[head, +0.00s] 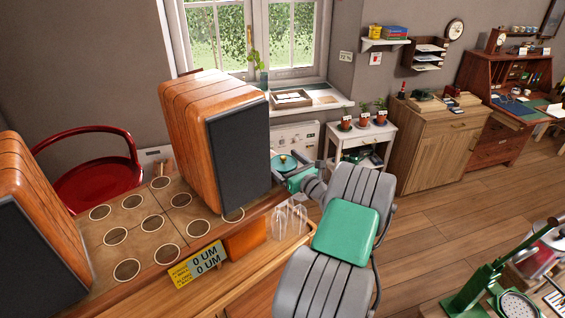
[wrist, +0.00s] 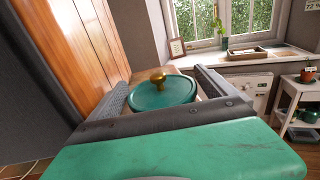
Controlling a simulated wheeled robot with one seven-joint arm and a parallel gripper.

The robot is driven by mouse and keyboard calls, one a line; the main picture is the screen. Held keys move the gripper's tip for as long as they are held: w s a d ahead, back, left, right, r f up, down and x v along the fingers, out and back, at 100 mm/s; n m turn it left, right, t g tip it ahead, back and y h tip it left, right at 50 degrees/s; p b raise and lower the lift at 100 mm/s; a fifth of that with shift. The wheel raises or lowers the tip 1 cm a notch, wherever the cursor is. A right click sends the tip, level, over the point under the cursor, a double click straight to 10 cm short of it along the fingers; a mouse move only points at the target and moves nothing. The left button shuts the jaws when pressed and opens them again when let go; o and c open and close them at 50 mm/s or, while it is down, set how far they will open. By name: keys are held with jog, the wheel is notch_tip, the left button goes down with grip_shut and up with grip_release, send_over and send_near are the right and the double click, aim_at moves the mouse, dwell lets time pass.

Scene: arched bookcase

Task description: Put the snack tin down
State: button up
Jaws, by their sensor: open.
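The snack tin (wrist: 163,95) has a round teal lid with a brass knob on top. It also shows in the head view (head: 287,162), just right of the tall wooden speaker-like box. My gripper (head: 289,172) reaches it from the right. In the wrist view my gripper (wrist: 165,86) is open, with one grey finger on each side of the tin. I cannot tell whether either finger touches it. The tin looks upright. Its lower part and what it stands on are mostly hidden by my gripper and the box.
The wooden box (head: 238,150) with a dark front stands close to my gripper's left. The tiled top (head: 150,218) has several round inlays. Upturned glasses (head: 289,222) hang below the gripper. A white side table (head: 360,140) with potted plants stands behind, to the right.

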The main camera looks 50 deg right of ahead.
jog(key=s+a+b, duration=0.2)
jog(key=s+b, duration=0.1)
jog(key=s, duration=0.8)
jog(key=shift+s, duration=0.3)
jog(key=shift+a+f, duration=0.1)
